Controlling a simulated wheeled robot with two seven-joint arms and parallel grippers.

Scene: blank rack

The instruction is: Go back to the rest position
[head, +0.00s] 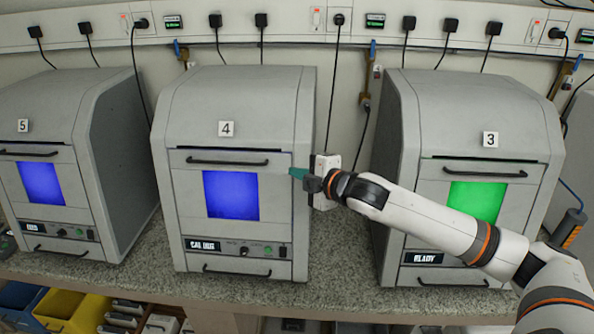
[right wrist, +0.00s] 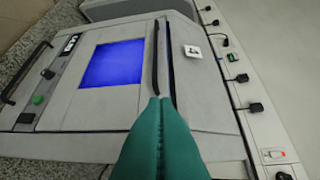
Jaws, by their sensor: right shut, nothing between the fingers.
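My right gripper (head: 299,173) comes in from the right, and its teal fingers are near the upper right of machine 4's front, close to the right end of that machine's upper handle (head: 228,162). In the right wrist view the teal fingers (right wrist: 161,101) are pressed together with nothing between them. Their tips appear close to the end of the dark handle (right wrist: 155,58); I cannot tell whether they touch it. Machine 4 (head: 250,110) is grey with a lit blue window (head: 230,194) and a "CAL DUE" label. My left gripper is not in view.
Machine 5 (head: 50,105) with a blue window stands left, and machine 3 (head: 478,100) with a green window and "READY" label stands right, partly behind my right arm. They stand on a speckled counter (head: 340,270). Cables hang behind.

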